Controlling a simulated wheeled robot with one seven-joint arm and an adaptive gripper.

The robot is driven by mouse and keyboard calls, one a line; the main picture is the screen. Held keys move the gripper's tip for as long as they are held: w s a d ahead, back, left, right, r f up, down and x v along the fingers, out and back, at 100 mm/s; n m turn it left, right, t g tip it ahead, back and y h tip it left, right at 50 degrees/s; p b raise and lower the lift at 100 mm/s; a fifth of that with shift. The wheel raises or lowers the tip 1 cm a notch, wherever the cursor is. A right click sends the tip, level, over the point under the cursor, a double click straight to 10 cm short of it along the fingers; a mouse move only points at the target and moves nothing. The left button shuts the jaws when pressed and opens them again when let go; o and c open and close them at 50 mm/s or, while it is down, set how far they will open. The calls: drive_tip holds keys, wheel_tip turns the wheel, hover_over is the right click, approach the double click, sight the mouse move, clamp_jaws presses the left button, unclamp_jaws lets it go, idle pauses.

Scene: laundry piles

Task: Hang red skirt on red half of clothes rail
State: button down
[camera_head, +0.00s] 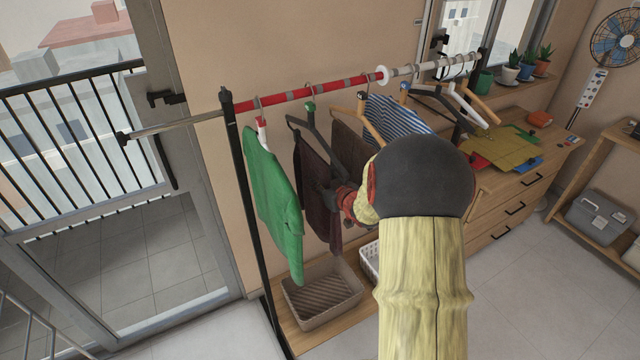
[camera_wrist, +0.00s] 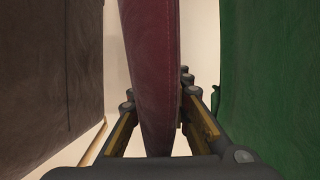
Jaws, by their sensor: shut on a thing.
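The red skirt is a dark maroon cloth (camera_head: 313,190) on a dark grey hanger (camera_head: 309,127) with a green piece at its neck. The hanger's hook is at the red half (camera_head: 330,87) of the rail; I cannot tell whether it bears the weight. My gripper (camera_head: 336,194) is shut on the skirt, at its right side in the head view. In the wrist view the skirt (camera_wrist: 152,60) runs between the fingers (camera_wrist: 158,100). The skirt hangs between a green garment (camera_head: 268,195) and a brown garment (camera_head: 349,150). My arm hides part of the brown garment.
A white ring (camera_head: 383,76) divides the red half from the white half (camera_head: 430,66), which holds several hangers. A striped garment (camera_head: 392,118) hangs near the divider. A brown basket (camera_head: 322,298) stands below. A dresser (camera_head: 515,195) with flat coloured items is at right.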

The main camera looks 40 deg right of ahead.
drive_tip(key=c, duration=1.6)
unclamp_jaws()
drive_tip(key=shift+s, duration=0.15)
drive_tip(key=v, duration=1.1)
drive_tip(key=shift+s+a+r, duration=0.1)
drive_tip(key=shift+s+r, duration=0.05)
drive_tip(key=shift+s, duration=0.2)
